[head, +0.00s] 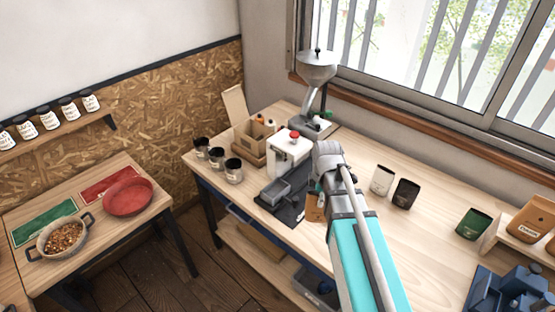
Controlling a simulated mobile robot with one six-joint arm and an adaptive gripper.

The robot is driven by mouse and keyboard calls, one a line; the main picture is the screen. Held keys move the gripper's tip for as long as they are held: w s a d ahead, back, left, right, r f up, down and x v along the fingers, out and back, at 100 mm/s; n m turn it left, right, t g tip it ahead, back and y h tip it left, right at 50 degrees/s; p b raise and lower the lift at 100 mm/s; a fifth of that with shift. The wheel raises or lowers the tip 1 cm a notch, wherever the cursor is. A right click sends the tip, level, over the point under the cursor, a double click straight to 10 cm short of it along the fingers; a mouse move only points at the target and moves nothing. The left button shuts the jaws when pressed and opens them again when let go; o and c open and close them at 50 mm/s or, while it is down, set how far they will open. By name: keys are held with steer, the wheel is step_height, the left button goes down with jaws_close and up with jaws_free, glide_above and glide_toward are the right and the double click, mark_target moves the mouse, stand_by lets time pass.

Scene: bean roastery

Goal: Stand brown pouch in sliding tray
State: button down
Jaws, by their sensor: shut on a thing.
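The brown pouch (314,208) is upright, just left of my arm, and partly hidden by it. My gripper (319,190) points down and is shut on the pouch's upper part; the fingers are small and mostly hidden by my wrist. The grey sliding tray (273,192) sits low at the front of a white machine (288,148) with a red knob. I cannot tell how high the pouch is above the dark base (290,213).
Several dark cups (234,171) stand left of the tray. White (382,180), black (405,194) and green pouches (473,224) stand at right, near a wooden stand (500,238). Bench between is clear.

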steer(key=shift+w+d, duration=0.15)
steer(key=shift+d, duration=0.05)
stand_by(0.3)
steer(key=shift+w+a, duration=0.4)
steer(key=shift+w, duration=0.15)
steer(key=w+a+f+n+b, duration=0.2)
steer(key=w+a+n, duration=0.8)
steer(key=w+a, duration=0.5)
steer(key=shift+w+a, duration=0.2)
steer(key=shift+w, duration=0.25)
steer(key=shift+f, duration=0.2)
steer(key=shift+f+b, duration=2.65)
steer(key=shift+b, duration=0.2)
